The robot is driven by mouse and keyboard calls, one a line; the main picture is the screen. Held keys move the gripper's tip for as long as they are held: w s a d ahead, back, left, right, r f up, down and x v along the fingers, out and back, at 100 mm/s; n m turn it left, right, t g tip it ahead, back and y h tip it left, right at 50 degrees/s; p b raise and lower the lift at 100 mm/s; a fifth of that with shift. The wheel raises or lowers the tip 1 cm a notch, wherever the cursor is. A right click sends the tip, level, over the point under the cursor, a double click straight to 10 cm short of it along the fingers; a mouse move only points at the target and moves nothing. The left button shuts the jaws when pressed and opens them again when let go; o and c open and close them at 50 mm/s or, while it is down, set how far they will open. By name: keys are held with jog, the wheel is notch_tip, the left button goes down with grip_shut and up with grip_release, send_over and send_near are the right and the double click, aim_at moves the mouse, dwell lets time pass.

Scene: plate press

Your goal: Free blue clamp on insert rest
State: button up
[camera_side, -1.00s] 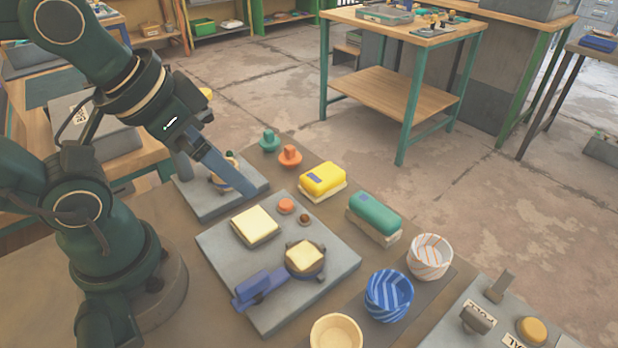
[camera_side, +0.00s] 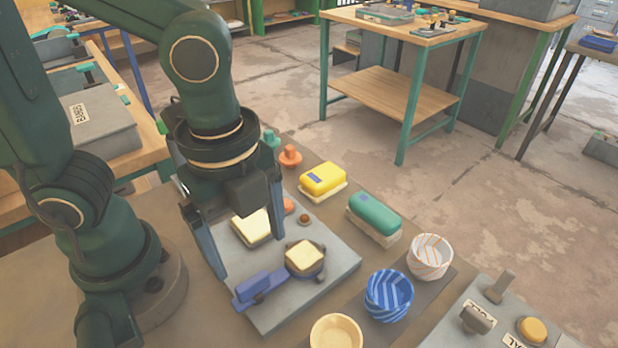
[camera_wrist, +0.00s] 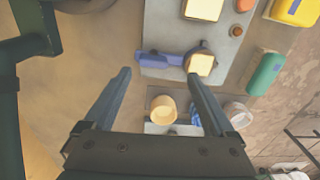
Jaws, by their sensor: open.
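The blue clamp (camera_side: 262,284) lies at the near left part of a grey plate (camera_side: 335,262). Its arm reaches right to a round dark rest (camera_side: 318,264) that bears a cream square insert (camera_side: 304,254). In the wrist view the blue clamp (camera_wrist: 168,60) and the cream insert (camera_wrist: 202,64) show beyond the fingertips. My gripper (camera_side: 250,245) is open and empty, its two fingers wide apart. It hangs above the plate's left side, up and left of the clamp. The wrist view shows my gripper (camera_wrist: 158,64) with nothing between its fingers.
A second cream block (camera_side: 250,228) and an orange knob lie on the plate behind the clamp. Yellow (camera_side: 323,179) and green (camera_side: 375,214) brushes stand at the back right. Blue striped (camera_side: 388,295), white striped (camera_side: 430,256) and cream (camera_side: 336,332) cups stand right and in front.

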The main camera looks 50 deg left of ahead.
aim_at(252, 280)
jog(key=shift+s+d+f+m, duration=0.3)
jog(key=shift+s+f, duration=0.15)
jog(key=shift+f, duration=2.45)
jog(key=c, duration=1.4)
